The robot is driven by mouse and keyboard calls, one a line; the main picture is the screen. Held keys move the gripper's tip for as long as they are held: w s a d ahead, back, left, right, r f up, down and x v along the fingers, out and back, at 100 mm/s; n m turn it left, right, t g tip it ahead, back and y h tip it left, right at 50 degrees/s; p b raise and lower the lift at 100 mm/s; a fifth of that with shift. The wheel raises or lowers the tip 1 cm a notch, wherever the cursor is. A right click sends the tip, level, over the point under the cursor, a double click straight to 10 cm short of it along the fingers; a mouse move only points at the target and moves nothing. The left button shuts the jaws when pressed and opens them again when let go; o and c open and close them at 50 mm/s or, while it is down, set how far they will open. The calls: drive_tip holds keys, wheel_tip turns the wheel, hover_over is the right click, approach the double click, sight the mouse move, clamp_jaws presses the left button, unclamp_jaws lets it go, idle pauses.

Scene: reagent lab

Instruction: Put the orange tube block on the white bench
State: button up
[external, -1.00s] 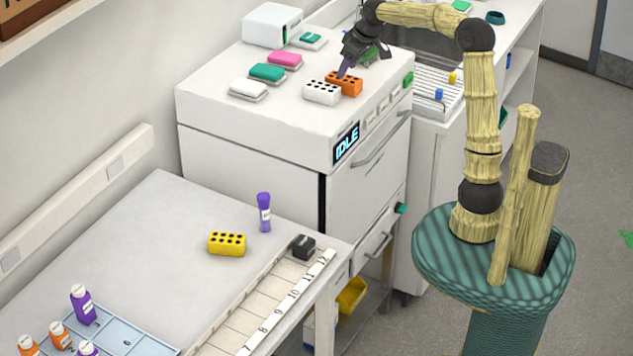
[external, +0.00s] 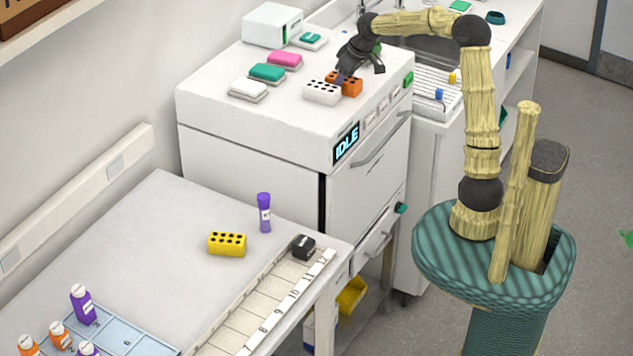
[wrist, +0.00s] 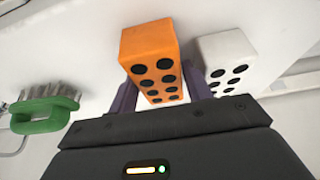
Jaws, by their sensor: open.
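The orange tube block (external: 351,87) with dark holes sits on top of the white machine, close beside a white tube block (external: 322,92). In the wrist view the orange block (wrist: 150,42) lies between the two purple fingers, with the white block (wrist: 228,50) to its right. My gripper (external: 345,78) is open and low at the orange block; its fingers partly hide it. The white bench (external: 140,235) is at the lower left, lower than the machine top.
Pink, teal and white blocks lie on the machine left of my gripper. The bench holds a yellow tube block (external: 227,243), a purple tube (external: 264,212), a black block (external: 303,247), a numbered strip and a blue tray (external: 120,335). The bench's back middle is clear.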

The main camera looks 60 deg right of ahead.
drive_tip(key=shift+f, duration=0.25)
idle(0.4)
drive_tip(key=shift+c, duration=0.2)
drive_tip(key=c, duration=0.8)
drive_tip(key=shift+o, duration=0.2)
drive_tip(key=shift+r, duration=0.15)
wheel_tip(320, 180, up, 10)
drive_tip(key=shift+r, duration=0.15)
